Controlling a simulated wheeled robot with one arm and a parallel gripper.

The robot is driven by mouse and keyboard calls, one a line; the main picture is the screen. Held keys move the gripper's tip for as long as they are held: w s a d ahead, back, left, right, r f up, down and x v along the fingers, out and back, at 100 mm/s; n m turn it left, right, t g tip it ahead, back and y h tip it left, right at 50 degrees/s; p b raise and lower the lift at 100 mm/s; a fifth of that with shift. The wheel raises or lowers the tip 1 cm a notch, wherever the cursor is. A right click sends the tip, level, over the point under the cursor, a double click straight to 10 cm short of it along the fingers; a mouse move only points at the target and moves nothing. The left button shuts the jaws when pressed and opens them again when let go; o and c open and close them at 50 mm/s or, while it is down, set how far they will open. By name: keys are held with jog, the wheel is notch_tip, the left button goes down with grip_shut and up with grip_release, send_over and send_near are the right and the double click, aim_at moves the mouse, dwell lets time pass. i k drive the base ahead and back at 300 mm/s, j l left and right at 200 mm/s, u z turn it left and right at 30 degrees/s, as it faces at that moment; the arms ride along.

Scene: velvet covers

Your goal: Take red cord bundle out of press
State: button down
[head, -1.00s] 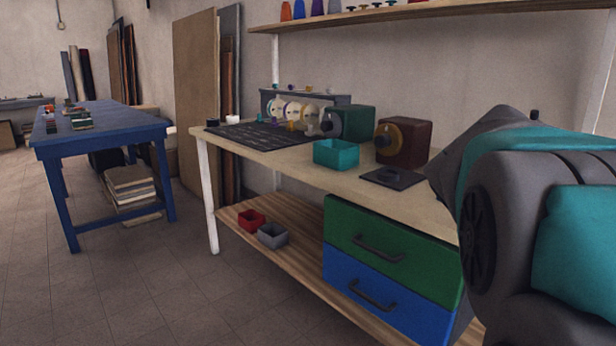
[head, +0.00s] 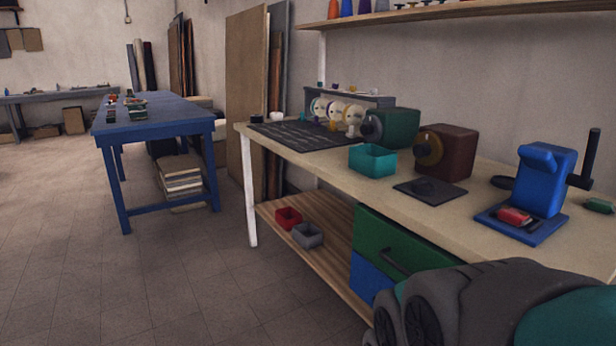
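A blue press (head: 543,180) with a dark lever stands at the right end of the wooden workbench (head: 462,212). A red bundle (head: 514,216), which looks like the red cord bundle, lies on the press's base plate, below its head. My arm fills the lower right of the head view, in front of the bench. My gripper cannot be made out in this view, so its distance to the press does not show.
A teal open box (head: 372,160), a dark flat pad (head: 430,191), a maroon machine (head: 446,152) and a green machine (head: 391,128) stand left of the press. A green bundle (head: 599,205) lies right of it. Drawers sit below; open floor (head: 180,280) lies left.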

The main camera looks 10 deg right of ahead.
aim_at(508, 214)
jog(key=i+z, duration=0.15)
jog(key=z, duration=1.1)
